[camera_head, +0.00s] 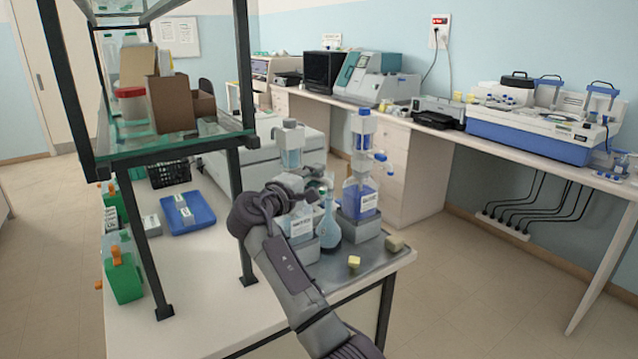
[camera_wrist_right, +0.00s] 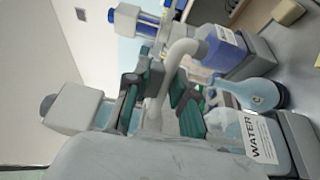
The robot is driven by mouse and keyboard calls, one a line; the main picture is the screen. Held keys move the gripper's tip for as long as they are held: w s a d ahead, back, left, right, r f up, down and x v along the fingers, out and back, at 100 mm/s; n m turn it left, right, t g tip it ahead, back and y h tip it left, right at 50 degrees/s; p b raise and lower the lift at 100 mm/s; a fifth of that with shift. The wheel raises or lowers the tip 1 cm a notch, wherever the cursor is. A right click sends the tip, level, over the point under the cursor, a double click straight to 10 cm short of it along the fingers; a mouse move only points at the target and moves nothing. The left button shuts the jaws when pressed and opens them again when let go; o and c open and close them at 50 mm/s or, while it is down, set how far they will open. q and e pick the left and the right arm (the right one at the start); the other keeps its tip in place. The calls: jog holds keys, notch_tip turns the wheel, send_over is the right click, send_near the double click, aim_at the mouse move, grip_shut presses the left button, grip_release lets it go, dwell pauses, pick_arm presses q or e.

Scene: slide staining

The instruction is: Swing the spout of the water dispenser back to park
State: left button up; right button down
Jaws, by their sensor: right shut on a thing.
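The water dispenser (camera_head: 291,138) stands on the metal tray, its lower bottle partly hidden by my right arm. In the right wrist view its bottle bears a WATER label (camera_wrist_right: 260,140), and its pump head (camera_wrist_right: 75,108) lies at the left. The pale curved spout (camera_wrist_right: 183,48) runs between the green-padded fingers of my right gripper (camera_wrist_right: 158,92). This gripper is shut on the spout, and the spout's bent end sticks out past the fingers towards the blue dispenser. In the head view my right gripper (camera_head: 308,178) is at the dispenser's middle. My left gripper is out of view.
A dispenser with blue liquid (camera_head: 360,198) stands close on the right. A flask with pale blue liquid (camera_head: 328,230) stands between the two dispensers. Small yellowish blocks (camera_head: 354,262) lie on the metal tray (camera_head: 350,280). A black-framed shelf (camera_head: 245,60) rises at left.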

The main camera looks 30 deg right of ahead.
jog(key=m+g, duration=0.1)
jog(key=a+g+b, duration=0.1)
jog(key=m+g+h, duration=0.1)
jog(key=g, duration=0.1)
jog(key=shift+s+a+f+m, duration=0.1)
jog(key=shift+s+a+m, duration=0.05)
jog(key=shift+a+m, duration=0.15)
jog(key=shift+a+m+g+h+b, duration=0.15)
jog(key=shift+a+m+g+b, duration=0.25)
jog(key=shift+g, duration=0.35)
jog(key=shift+a+m+g+h+b, duration=0.2)
jog(key=shift+m+g+b, duration=0.2)
jog(key=shift+m+g, duration=0.3)
jog(key=shift+g, duration=0.25)
jog(key=c, duration=0.9)
grip_release()
jog(key=shift+c, duration=0.2)
jog(key=a, duration=1.2)
jog(key=shift+s, duration=0.1)
